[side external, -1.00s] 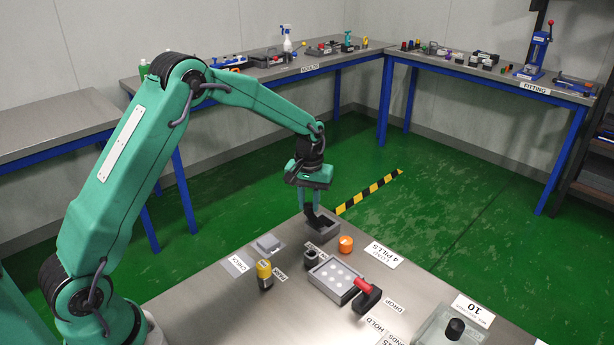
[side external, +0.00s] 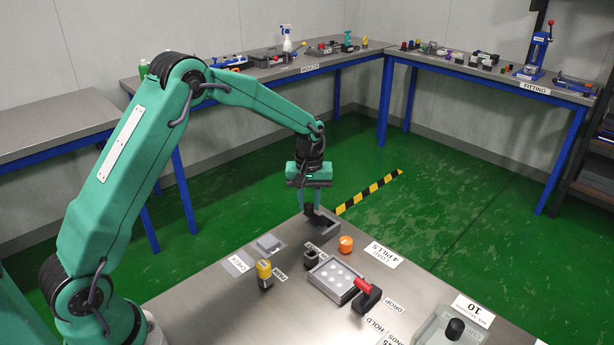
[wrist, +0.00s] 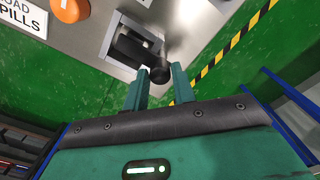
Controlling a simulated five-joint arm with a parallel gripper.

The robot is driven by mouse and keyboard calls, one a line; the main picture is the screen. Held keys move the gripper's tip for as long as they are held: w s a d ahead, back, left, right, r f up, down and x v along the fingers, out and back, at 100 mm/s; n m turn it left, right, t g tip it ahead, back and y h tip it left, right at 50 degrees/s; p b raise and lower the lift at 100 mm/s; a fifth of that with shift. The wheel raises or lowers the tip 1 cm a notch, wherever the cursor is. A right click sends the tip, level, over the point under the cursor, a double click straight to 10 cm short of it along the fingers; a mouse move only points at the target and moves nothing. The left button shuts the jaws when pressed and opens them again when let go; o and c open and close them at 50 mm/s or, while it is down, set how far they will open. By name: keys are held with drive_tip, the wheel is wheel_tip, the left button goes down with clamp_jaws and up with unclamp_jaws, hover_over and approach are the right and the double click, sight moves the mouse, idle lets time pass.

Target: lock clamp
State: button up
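The clamp is a grey metal fixture (side external: 323,231) with a dark interior at the back corner of the steel table. In the wrist view its grey frame (wrist: 112,35) holds a black lever arm (wrist: 132,46) ending in a round black knob (wrist: 159,74). My gripper (wrist: 159,72) points down at the fixture, with its two teal fingers on either side of the knob. The fingers stand apart, with small gaps showing beside the knob; contact is not clear. In the side view my gripper (side external: 309,207) is over the fixture's back end.
An orange button (side external: 346,244), a grey tray of white pills (side external: 335,278), a red-handled lever (side external: 364,288) and a yellow-topped post (side external: 264,272) stand nearer the front. Beyond the table's back edge is green floor with a striped tape line (side external: 370,192).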

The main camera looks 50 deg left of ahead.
sight(309, 204)
drive_tip(key=o, duration=0.3)
drive_tip(key=shift+r, duration=3.95)
